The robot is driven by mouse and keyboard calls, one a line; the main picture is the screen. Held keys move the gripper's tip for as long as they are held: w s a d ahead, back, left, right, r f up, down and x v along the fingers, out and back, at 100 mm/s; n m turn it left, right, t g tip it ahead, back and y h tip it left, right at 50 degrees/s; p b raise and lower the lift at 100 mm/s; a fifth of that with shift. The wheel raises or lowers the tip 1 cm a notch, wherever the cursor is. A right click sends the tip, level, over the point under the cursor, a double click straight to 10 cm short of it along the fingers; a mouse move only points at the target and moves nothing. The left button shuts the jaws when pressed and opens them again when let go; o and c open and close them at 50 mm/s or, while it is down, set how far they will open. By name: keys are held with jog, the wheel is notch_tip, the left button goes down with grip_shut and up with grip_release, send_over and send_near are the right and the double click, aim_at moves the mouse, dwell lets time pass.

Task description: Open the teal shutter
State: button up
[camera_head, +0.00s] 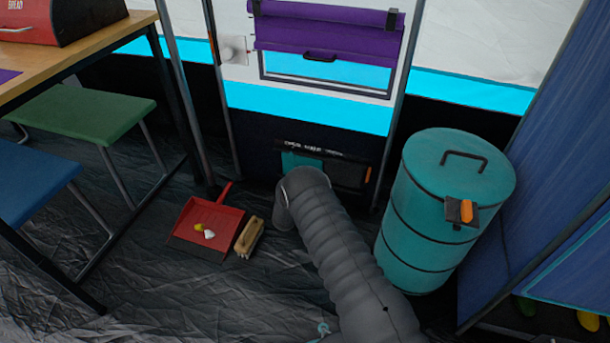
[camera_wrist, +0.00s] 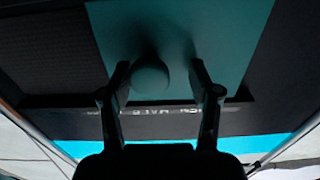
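The teal shutter (camera_head: 292,160) is a flat panel low on the tent wall, under a strip with white lettering. In the wrist view, where that lettering is upside down, the teal shutter (camera_wrist: 225,40) carries a round knob (camera_wrist: 150,78). My gripper (camera_wrist: 159,66) is open, with one finger on each side of the knob. The left finger looks very close to the knob, and a gap shows on the right; I cannot tell whether either touches. In the head view the fingers and knob are hidden behind a grey corrugated sleeve-like form.
A dark ribbed grille (camera_wrist: 50,55) lies beside the shutter. A teal drum (camera_head: 440,215) stands right of the wall opening. A red dustpan (camera_head: 187,226) and a brush (camera_head: 249,238) lie on the floor to the left. A green stool (camera_head: 82,110) stands by the table (camera_head: 95,48).

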jog(key=shift+s+d, duration=0.1)
jog(key=shift+d, duration=0.15)
jog(key=v, duration=1.2)
jog(key=shift+a+r, duration=0.15)
jog(key=w+d+r+g+y+p, duration=0.1)
jog(key=w+r+g+y+p, duration=0.15)
jog(key=r, duration=1.35)
jog(key=w+d+r+g+y+p, duration=0.1)
jog(key=r+y, duration=0.2)
jog(key=r, duration=1.2)
jog(key=s+d+r+n+g+y+p, duration=0.15)
jog(key=s+d+r, duration=0.35)
jog(key=s+r, duration=0.6)
jog(key=s+d+r+n+g+y+p, duration=0.1)
jog(key=s+d+r+n+g+p, duration=0.3)
jog(key=s+r, duration=0.7)
jog(key=s+d+m+g+h, duration=0.1)
jog(key=s+d, duration=0.3)
jog(key=s, duration=0.8)
jog(key=s+d+f+m+g+h, duration=0.1)
jog(key=s+d, duration=0.3)
jog(key=s, duration=0.8)
jog(key=shift+d+g, duration=0.25)
jog(key=shift+g, duration=0.05)
